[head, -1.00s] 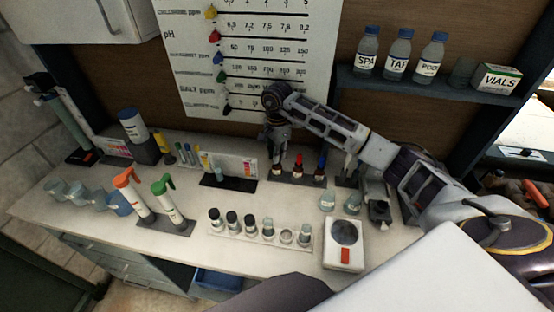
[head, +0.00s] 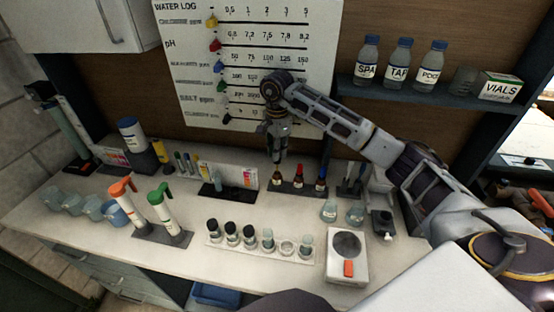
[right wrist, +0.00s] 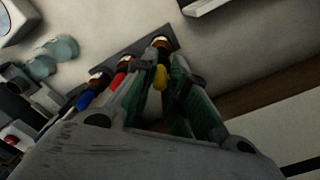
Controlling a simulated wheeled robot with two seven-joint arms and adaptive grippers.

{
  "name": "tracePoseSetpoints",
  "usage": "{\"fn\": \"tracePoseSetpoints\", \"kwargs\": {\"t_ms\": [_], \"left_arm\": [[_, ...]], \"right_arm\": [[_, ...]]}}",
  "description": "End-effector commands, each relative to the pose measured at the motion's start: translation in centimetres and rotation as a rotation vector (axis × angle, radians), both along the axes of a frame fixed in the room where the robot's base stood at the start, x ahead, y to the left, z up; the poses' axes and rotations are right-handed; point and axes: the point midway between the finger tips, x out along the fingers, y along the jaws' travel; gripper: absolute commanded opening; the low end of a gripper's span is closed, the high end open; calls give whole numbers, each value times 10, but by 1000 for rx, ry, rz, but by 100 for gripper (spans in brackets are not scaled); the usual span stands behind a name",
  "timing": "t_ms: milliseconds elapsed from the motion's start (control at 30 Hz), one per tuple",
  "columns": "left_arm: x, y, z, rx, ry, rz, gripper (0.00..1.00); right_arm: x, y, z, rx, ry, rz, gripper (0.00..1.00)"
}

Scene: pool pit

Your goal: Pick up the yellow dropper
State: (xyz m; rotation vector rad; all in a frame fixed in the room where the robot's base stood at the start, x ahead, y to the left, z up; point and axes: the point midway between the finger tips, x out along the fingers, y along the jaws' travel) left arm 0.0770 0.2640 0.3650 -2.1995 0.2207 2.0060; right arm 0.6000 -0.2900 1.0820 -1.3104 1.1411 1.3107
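The yellow dropper is the leftmost of three brown dropper bottles in a dark rack. Its yellow bulb (right wrist: 160,77) shows in the right wrist view between the fingers of my right gripper (right wrist: 157,88). In the head view the right gripper (head: 278,157) points down over this bottle (head: 277,181) and hides its yellow top. The fingers are apart, one on each side of the bulb; I cannot tell whether either touches it. The red dropper (head: 298,177) and blue dropper (head: 321,177) stand beside it. My left gripper is not in view.
A small white test stand (head: 242,172) is left of the rack. Glass beakers (head: 329,211) and a scale (head: 347,270) stand in front and right. A row of vials (head: 250,240) is nearer. A water log board (head: 260,60) rises behind.

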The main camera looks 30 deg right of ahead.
Motion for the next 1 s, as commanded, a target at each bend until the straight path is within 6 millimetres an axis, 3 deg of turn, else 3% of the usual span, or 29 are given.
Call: {"fn": "tracePoseSetpoints", "kwargs": {"t_ms": [133, 467, 1000], "left_arm": [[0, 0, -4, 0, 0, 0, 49], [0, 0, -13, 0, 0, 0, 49], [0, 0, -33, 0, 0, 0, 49]], "right_arm": [[-1, 1, 12, 0, -1, 2, 10], [-31, 24, 10, -1, -1, 4, 10], [-106, 81, 10, 0, -2, 5, 10]]}}
